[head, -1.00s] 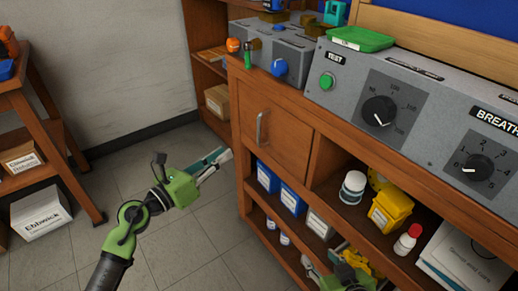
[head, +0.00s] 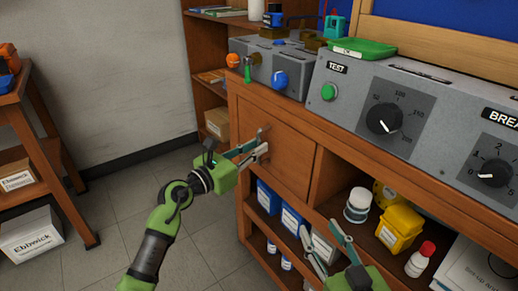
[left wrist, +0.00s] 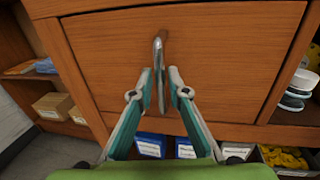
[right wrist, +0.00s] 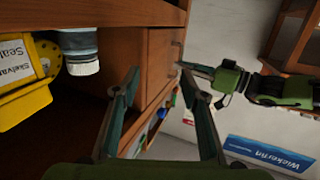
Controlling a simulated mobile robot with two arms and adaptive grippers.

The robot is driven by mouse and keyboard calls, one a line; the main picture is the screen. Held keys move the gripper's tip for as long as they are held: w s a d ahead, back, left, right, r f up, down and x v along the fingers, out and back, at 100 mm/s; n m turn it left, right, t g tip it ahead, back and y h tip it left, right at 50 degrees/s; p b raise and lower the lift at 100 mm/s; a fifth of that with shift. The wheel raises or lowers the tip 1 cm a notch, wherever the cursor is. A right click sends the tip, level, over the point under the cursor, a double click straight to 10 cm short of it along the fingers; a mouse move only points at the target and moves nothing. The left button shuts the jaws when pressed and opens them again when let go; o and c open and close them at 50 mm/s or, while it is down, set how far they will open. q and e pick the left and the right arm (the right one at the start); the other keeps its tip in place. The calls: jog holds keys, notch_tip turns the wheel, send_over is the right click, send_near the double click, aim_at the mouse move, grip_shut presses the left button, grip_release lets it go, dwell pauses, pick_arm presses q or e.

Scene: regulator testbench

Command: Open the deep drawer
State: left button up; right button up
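The deep drawer (head: 285,158) is a wooden front at the left end of the bench, flush with the bench front. Its upright metal handle (left wrist: 159,60) is in the middle of the left wrist view. My left gripper (head: 262,143) is at the handle, with its two fingers (left wrist: 160,78) on either side of it. Small gaps seem to show between the fingers and the handle. My right gripper (head: 325,236) is open and empty in front of the lower shelves. In the right wrist view its fingers (right wrist: 165,85) are wide apart, and the drawer front (right wrist: 162,60) is beyond them.
Blue boxes (head: 293,219), a white jar (head: 358,205) and a yellow container (head: 399,228) stand on the open shelves beside and below the drawer. A grey test panel (head: 440,120) is on top of the bench. The floor (head: 110,220) left of the bench is clear.

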pick_arm(q)
jog(key=shift+x, duration=0.8)
pick_arm(e)
jog(key=shift+w+a+r+t, duration=0.1)
jog(key=shift+r+t, duration=0.15)
jog(key=shift+r, duration=0.3)
jog(key=shift+w+a+r+t, duration=0.1)
jog(key=shift+r+t, duration=0.15)
jog(key=shift+r, duration=0.3)
jog(key=shift+s, duration=0.1)
pick_arm(q)
grip_shut()
